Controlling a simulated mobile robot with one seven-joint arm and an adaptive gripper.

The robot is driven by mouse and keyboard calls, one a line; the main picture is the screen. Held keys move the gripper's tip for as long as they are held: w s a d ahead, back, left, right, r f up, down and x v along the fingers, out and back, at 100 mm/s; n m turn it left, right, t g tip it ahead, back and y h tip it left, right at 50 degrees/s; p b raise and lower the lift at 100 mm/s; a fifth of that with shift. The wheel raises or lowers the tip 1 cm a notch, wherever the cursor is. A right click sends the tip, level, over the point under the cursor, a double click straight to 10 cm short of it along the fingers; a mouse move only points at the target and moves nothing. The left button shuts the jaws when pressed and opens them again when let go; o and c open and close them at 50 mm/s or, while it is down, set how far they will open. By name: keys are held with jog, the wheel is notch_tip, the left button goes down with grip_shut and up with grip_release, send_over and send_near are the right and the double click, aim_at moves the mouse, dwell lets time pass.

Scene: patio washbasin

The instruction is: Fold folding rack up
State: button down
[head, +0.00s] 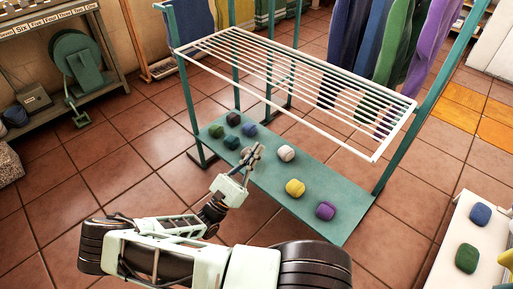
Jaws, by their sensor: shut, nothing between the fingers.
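The folding rack (285,88) is a white slatted shelf in the head view, held between teal posts. It stands out roughly level, its front white bar toward me, above a teal base board (265,181). My gripper (256,151) is shut and empty. In the picture it lies over the base board, below and left of the rack's front bar, apart from the rack. Its height above the board is hard to tell.
Several coloured lumps, such as a yellow one (295,187) and a purple one (325,211), lie on the base board. Draped cloths (385,45) hang behind the rack. A white surface (462,240) with lumps is at right. A workbench (50,40) is at left. Tiled floor (120,165) is clear at left.

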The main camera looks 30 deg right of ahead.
jog(key=w+d+r, duration=0.2)
jog(key=d+r, duration=0.4)
jog(key=r, duration=0.2)
jog(key=shift+w+d+b, duration=0.15)
jog(key=shift+d+b, duration=0.15)
jog(key=shift+b, duration=0.05)
jog(key=shift+r, duration=0.15)
